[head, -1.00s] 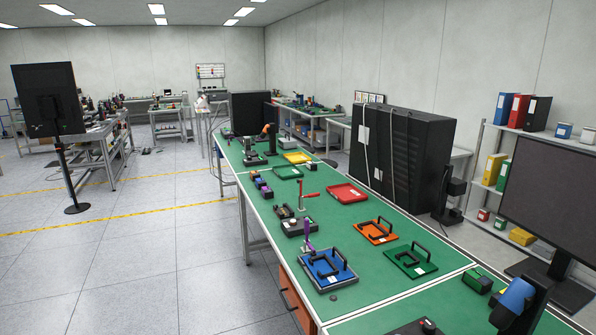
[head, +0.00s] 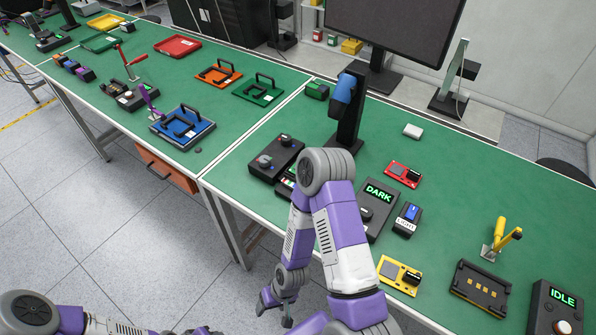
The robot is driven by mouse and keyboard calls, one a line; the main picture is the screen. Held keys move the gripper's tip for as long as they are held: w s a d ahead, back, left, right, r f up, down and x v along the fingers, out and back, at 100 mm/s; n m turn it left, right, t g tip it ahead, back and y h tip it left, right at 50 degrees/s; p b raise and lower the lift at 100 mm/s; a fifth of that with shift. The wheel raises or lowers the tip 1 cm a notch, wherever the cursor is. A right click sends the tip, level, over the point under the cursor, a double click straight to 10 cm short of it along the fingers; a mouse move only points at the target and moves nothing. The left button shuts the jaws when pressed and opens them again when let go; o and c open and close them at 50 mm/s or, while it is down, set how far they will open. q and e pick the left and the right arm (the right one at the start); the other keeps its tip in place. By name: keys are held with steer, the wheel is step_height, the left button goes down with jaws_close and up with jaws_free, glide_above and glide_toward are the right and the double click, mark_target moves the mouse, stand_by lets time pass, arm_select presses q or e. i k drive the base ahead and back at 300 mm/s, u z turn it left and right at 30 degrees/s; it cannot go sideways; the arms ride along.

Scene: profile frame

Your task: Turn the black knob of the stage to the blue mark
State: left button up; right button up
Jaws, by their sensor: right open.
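A black box (head: 277,157) with two round knobs lies near the left edge of the nearer green table; it looks like the stage. One black knob (head: 284,139) is at its back, and a greyish knob (head: 264,161) is nearer the front left. I cannot make out a blue mark on it. My right gripper (head: 275,308) is open and empty, hanging in front of the table edge, below and apart from the box. My left arm enters at the bottom left; its gripper (head: 203,331) is cut by the picture edge, so its jaws are unclear.
My right arm covers part of a small device (head: 285,184) beside the box. A black unit reading DARK (head: 378,195), a red board (head: 403,174) and a yellow board (head: 399,275) lie to the right. A blue-headed tool on a black stand (head: 347,115) rises behind.

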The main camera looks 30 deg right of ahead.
mark_target(286, 140)
steer(key=u, duration=0.85)
steer(key=k, duration=0.9)
steer(key=z, duration=0.9)
steer(key=i, duration=0.5)
steer(key=u, duration=0.05)
